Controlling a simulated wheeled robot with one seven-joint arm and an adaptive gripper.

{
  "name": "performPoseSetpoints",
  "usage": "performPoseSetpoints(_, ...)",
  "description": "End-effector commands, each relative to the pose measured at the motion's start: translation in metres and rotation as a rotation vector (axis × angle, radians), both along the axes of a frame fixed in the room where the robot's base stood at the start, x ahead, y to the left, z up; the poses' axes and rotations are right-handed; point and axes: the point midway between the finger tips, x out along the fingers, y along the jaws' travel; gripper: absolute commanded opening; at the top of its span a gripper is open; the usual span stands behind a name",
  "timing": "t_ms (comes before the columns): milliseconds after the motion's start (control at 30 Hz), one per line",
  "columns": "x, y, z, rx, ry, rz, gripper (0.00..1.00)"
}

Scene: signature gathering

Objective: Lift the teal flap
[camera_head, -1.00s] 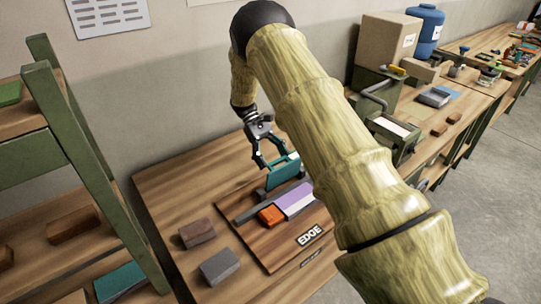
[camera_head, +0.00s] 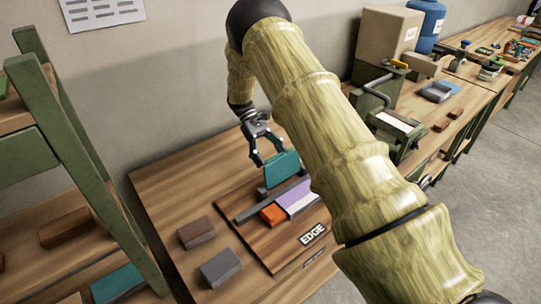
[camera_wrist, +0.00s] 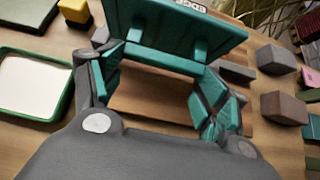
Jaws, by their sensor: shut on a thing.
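The teal flap (camera_head: 283,168) stands steeply raised at the back of a wooden board (camera_head: 265,243), behind a grey bar. My gripper (camera_head: 272,155) comes down from behind and is shut on the flap near its upper part. In the wrist view the flap (camera_wrist: 180,38) is a wide ribbed teal panel beyond my gripper (camera_wrist: 158,72), whose teal-padded fingers reach to its near edge. The exact contact is partly hidden. Purple, white and orange pieces lie beside the grey bar on the board, below the flap.
A brown block (camera_head: 196,232) and a grey block (camera_head: 220,268) lie left of the board. A green shelf rack (camera_head: 85,150) stands at the left. A green-framed device (camera_head: 395,128) is at the right. The wall is close behind my gripper.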

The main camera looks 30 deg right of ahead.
Motion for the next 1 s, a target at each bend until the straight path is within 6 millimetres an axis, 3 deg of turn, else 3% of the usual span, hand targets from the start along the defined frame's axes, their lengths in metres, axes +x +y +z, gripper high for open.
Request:
performPoseSetpoints(67,-0.001,0.001,-0.003,0.002,0.002,0.0,0.32)
performPoseSetpoints(100,-0.001,0.001,-0.003,0.002,0.002,0.0,0.8)
performPoseSetpoints(200,-0.001,0.001,-0.003,0.002,0.002,0.0,0.96)
performPoseSetpoints(667,0.004,0.001,0.002,0.001,0.001,0.001,0.96)
performPoseSetpoints(1000,0.045,0.007,0.033,0.001,-0.001,0.001,0.96)
